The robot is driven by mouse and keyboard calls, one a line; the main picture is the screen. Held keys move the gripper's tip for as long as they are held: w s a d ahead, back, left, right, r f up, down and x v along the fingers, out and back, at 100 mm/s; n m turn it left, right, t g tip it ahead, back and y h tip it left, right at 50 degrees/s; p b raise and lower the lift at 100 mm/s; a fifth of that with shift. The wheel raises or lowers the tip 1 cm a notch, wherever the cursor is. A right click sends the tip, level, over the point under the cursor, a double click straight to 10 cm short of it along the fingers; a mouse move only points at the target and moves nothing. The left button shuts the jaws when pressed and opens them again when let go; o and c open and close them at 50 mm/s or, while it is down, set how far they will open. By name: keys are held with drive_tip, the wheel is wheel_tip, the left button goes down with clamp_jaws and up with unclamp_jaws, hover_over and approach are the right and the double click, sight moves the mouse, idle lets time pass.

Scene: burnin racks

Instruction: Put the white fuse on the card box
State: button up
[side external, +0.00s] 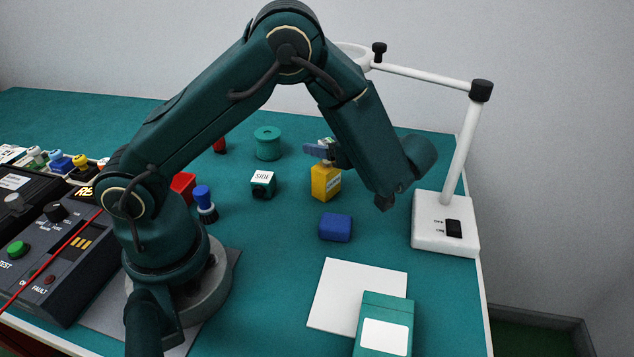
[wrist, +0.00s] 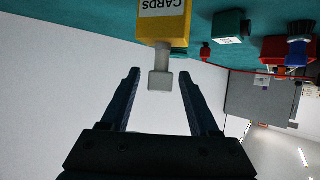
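The yellow card box (side external: 326,184) stands upright on the teal table; it also shows upside down at the top of the wrist view (wrist: 164,28), with "CARDS" on its label. The white fuse (wrist: 160,79), looking pale grey, stands up from the box's top and appears to touch it. My gripper (wrist: 159,73) is open, with one finger on each side of the fuse and a visible gap to both. In the side view my gripper (side external: 319,150) is just above the card box and mostly hides the fuse.
A blue block (side external: 335,228) lies in front of the card box. A white lamp base (side external: 445,224) is at right. A white sheet (side external: 345,283) lies in front.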

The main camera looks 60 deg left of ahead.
drive_tip(key=shift+r, duration=0.1)
drive_tip(key=shift+d+r, duration=0.2)
drive_tip(key=shift+d, duration=0.05)
drive_tip(key=v, duration=1.1)
drive_tip(key=shift+d, duration=0.2)
drive_tip(key=shift+r, duration=0.1)
